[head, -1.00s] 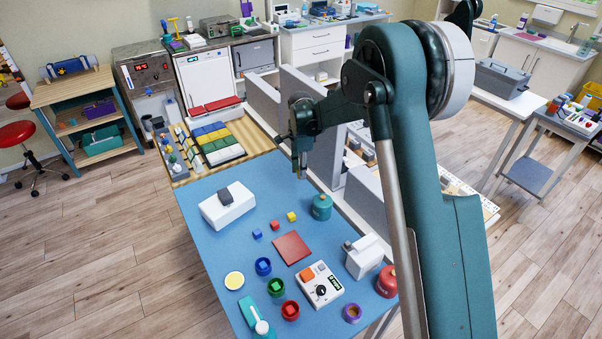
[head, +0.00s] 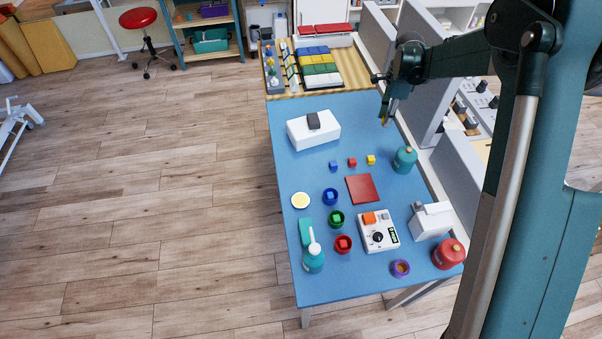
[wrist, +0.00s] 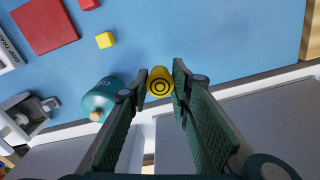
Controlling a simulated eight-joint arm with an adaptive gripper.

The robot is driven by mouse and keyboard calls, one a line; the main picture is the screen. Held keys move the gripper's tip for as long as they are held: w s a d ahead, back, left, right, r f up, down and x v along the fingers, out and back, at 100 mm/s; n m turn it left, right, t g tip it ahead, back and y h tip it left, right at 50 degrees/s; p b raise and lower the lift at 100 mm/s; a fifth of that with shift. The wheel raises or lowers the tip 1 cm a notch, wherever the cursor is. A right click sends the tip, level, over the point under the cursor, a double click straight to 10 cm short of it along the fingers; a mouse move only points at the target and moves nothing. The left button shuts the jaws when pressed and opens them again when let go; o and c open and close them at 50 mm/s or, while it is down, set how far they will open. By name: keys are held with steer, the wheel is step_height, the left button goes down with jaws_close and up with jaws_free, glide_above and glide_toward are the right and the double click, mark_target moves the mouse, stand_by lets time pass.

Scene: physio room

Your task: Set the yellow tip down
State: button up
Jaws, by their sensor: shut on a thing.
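My gripper (head: 388,110) hangs above the far right part of the blue table (head: 310,265), near the grey partitions. In the wrist view its two green-padded fingers (wrist: 160,80) are closed on the yellow tip (wrist: 160,86), a small round piece with dark rings on its end. The tip shows in the head view as a small yellow spot under the fingers. It is held above the blue surface, apart from it as far as I can tell. A teal round container (head: 404,161) stands nearby, also seen in the wrist view (wrist: 98,103).
Small blue (head: 333,166), red (head: 352,162) and yellow (head: 371,160) cubes lie near a red square (head: 362,189). A white box (head: 314,130) stands to the left. Grey partitions (head: 419,88) rise to the right. Bare blue surface lies between the white box and my gripper.

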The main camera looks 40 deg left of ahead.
steer(key=s+a, duration=0.6)
steer(key=s, duration=0.5)
steer(key=s+a, duration=0.6)
steer(key=s, duration=0.5)
steer(key=s+a, duration=0.6)
steer(key=s, duration=0.6)
steer(key=shift+f+b, duration=0.3)
steer(key=shift+f, duration=2.7)
steer(key=shift+f, duration=0.1)
steer(key=shift+f, duration=1.8)
steer(key=shift+f, duration=0.15)
steer(key=o, duration=0.8)
steer(key=shift+c, duration=0.2)
